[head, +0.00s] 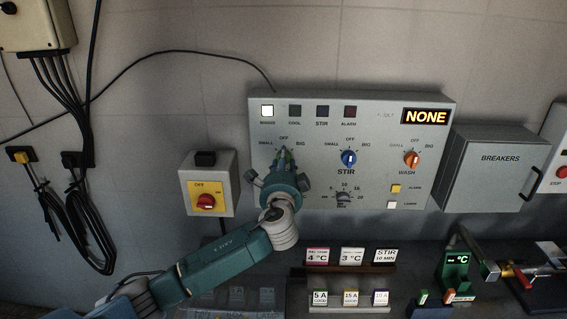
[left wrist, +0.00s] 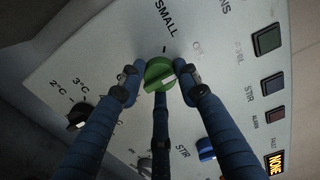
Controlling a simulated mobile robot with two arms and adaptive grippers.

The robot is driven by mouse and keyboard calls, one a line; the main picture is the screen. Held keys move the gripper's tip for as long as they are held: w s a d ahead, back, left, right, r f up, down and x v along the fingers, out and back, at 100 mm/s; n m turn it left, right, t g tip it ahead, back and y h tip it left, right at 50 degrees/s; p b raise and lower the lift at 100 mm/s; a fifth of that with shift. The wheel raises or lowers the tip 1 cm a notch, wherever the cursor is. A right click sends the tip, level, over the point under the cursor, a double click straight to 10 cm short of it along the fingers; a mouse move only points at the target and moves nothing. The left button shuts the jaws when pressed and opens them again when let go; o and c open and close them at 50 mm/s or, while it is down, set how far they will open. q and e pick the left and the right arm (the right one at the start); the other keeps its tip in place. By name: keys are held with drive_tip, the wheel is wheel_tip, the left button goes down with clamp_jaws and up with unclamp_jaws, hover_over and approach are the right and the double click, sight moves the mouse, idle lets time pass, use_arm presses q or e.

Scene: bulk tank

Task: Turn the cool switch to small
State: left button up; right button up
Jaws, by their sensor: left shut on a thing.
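The green cool switch (left wrist: 159,73) is a round knob on the grey control panel (head: 375,112). In the left wrist view, the SMALL label and its tick lie just above the knob, and a faint label lies to the upper right. A white mark shows on the knob's right side; its exact setting is hard to tell. My left gripper (head: 283,160) is at the panel, its blue fingers (left wrist: 158,88) closed around the knob. In the head view the gripper mostly hides the knob. My right gripper is not in view.
The blue STIR knob (head: 349,158) and orange WASH knob (head: 412,159) are to the right. A red-and-yellow switch box (head: 207,184) is left of the panel. The display (head: 425,117) reads NONE. The white lamp (head: 267,111) is lit; the COOL lamp (head: 295,111) looks dark.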

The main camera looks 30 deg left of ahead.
use_arm(q)
drive_tip(key=shift+f+n+b, duration=0.15)
drive_tip(key=shift+n+b, duration=3.5)
drive_tip(key=shift+n, duration=1.25)
drive_tip(key=o, duration=1.1)
drive_tip(key=v, duration=1.2)
drive_tip(key=shift+s, duration=0.1)
